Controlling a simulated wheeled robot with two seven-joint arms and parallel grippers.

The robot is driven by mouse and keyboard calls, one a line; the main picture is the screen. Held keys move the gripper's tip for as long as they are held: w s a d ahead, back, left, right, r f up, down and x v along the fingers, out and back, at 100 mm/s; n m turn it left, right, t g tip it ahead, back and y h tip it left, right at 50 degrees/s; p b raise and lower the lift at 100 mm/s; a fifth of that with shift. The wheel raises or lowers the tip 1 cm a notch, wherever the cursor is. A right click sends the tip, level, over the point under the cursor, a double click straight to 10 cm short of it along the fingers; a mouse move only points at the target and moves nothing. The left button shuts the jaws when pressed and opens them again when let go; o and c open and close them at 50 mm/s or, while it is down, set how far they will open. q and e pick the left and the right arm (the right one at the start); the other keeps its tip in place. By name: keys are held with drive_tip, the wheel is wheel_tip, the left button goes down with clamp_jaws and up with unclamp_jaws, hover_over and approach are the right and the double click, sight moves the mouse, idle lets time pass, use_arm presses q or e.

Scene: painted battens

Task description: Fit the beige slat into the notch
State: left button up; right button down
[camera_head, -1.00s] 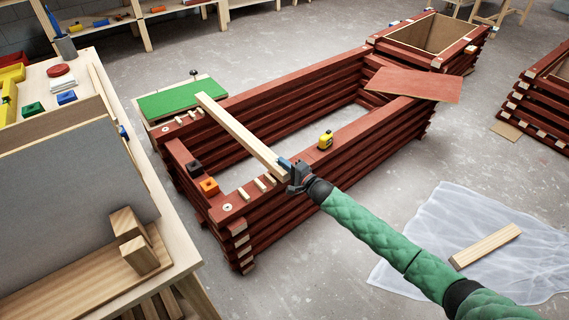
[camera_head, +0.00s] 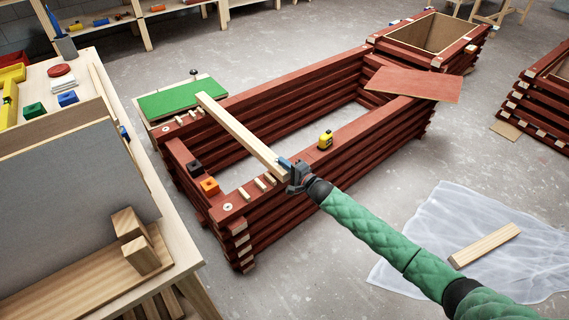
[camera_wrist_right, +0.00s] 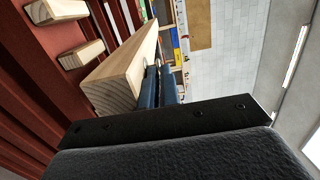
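The beige slat (camera_head: 238,132) lies across the red batten frame (camera_head: 290,85), from the far long wall to the near long wall. My right gripper (camera_head: 286,166) is at its near end, with the blue fingers at the slat. In the right wrist view the slat (camera_wrist_right: 120,78) runs away from the camera beside the blue fingers (camera_wrist_right: 158,88), which look closed about its side. Short light pegs (camera_head: 259,185) stand on the near wall beside the slat's end, with gaps between them. More pegs (camera_head: 187,116) are on the far wall. Whether the slat sits in a notch is hidden. My left gripper is not in view.
A yellow tape measure (camera_head: 325,140), an orange block (camera_head: 209,186) and a black block (camera_head: 194,166) sit on the frame walls. A red board (camera_head: 413,85) lies across the right end. A workbench (camera_head: 165,225) stands at left. A loose slat (camera_head: 485,246) lies on plastic sheeting.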

drive_tip(key=shift+f+b, duration=0.6)
drive_tip(key=shift+f, duration=0.95)
idle(0.5)
drive_tip(key=c, duration=1.6)
unclamp_jaws()
drive_tip(key=shift+o, duration=0.2)
drive_tip(key=shift+f, duration=0.15)
drive_tip(key=shift+s+f, duration=0.15)
drive_tip(key=shift+f, duration=0.1)
drive_tip(key=v, duration=0.7)
drive_tip(key=shift+s+d+r, duration=0.2)
drive_tip(key=shift+d+r, duration=0.05)
drive_tip(key=shift+d, duration=0.05)
